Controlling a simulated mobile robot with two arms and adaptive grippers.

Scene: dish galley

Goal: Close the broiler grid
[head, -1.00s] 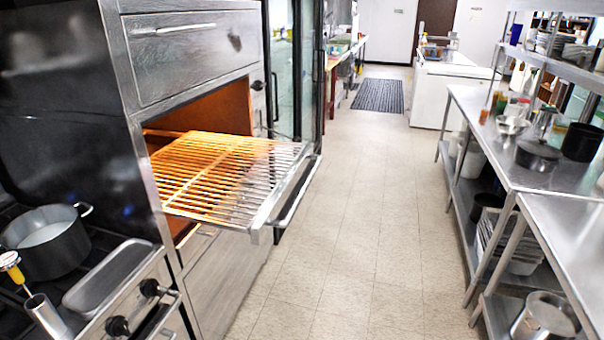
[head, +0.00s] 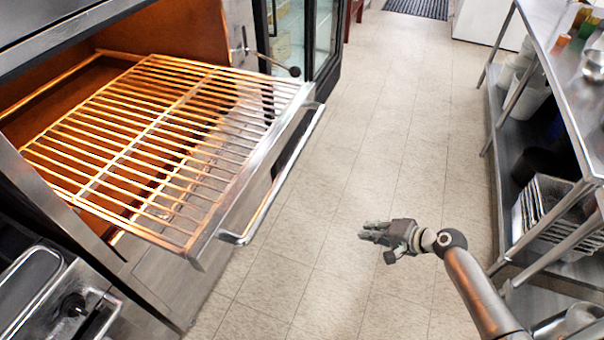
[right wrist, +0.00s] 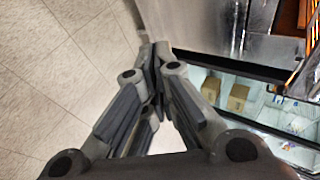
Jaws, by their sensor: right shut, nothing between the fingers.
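The broiler grid (head: 150,135) is pulled out of the broiler opening on the left in the head view. It is a rack of metal bars glowing orange, with a flat steel front edge and a bar handle (head: 275,185) along the front. Its right corner also shows in the right wrist view (right wrist: 311,62). My right gripper (head: 368,234) is over the floor to the right of the grid, apart from it, pointing left. Its fingers are together and empty in the right wrist view (right wrist: 153,62). My left gripper is not in view.
A glass-door fridge (head: 310,40) stands beyond the broiler. A steel table with shelves (head: 555,75) lines the right side, with stacked trays (head: 550,205) below. The floor aisle (head: 390,150) between is clear. A small knob lever (head: 292,70) sticks out by the opening.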

